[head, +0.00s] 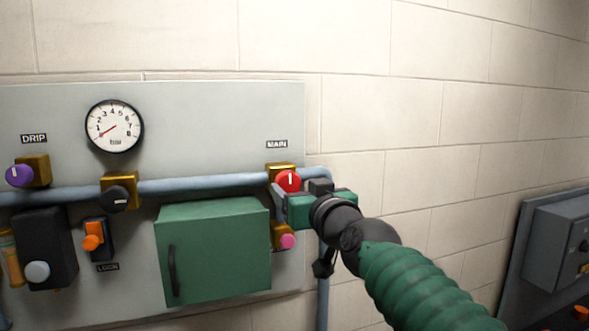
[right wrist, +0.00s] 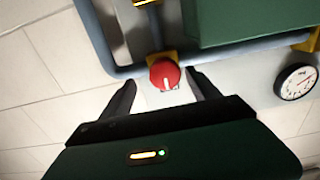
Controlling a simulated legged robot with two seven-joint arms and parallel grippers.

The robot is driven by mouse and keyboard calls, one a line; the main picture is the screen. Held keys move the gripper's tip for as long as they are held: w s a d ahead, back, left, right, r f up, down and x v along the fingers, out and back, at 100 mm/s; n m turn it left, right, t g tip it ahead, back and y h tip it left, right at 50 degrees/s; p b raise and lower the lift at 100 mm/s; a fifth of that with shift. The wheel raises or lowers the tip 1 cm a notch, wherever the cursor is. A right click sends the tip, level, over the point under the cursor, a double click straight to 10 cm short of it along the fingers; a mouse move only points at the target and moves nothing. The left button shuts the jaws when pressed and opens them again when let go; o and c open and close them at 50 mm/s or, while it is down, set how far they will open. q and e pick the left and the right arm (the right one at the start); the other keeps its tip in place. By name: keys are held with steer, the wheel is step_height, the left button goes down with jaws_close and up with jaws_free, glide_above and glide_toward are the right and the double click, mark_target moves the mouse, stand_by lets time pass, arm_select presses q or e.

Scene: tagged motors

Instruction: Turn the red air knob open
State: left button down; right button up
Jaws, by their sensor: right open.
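The red air knob (head: 289,181) sits on a yellow valve block under the MAIN label, at the right end of the panel's blue pipe. Its white mark stands about upright in the head view. My right gripper (head: 279,193) is at the knob, its fingers partly hidden by its green body. In the right wrist view the red knob (right wrist: 165,73) shows between the two dark fingertips of my open right gripper (right wrist: 163,84). I cannot tell whether a finger touches it. My left gripper is not in view.
A pink knob (head: 287,241) is just below my right gripper. A green box (head: 214,252) with a handle juts out to the left. The gauge (head: 114,126), purple knob (head: 19,175), black knob (head: 117,198) and orange switch (head: 93,237) are farther left.

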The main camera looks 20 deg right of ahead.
mark_target(288, 185)
steer(key=w, duration=0.3)
steer(key=shift+w+a+p, duration=0.15)
steer(key=shift+a+p, duration=0.15)
steer(key=shift+w+a+f, duration=0.1)
steer(key=shift+w+a, duration=0.05)
steer(key=shift+w, duration=0.05)
steer(key=shift+s+a, duration=0.2)
steer(key=shift+s, duration=0.05)
steer(key=shift+s+r, duration=0.2)
steer(key=shift+c, duration=0.6)
steer(key=shift+d, duration=0.3)
steer(key=c, duration=0.7)
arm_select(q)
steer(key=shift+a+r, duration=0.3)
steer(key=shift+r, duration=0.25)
arm_select(e)
steer(key=shift+a+f, duration=0.1)
steer(key=c, duration=0.6)
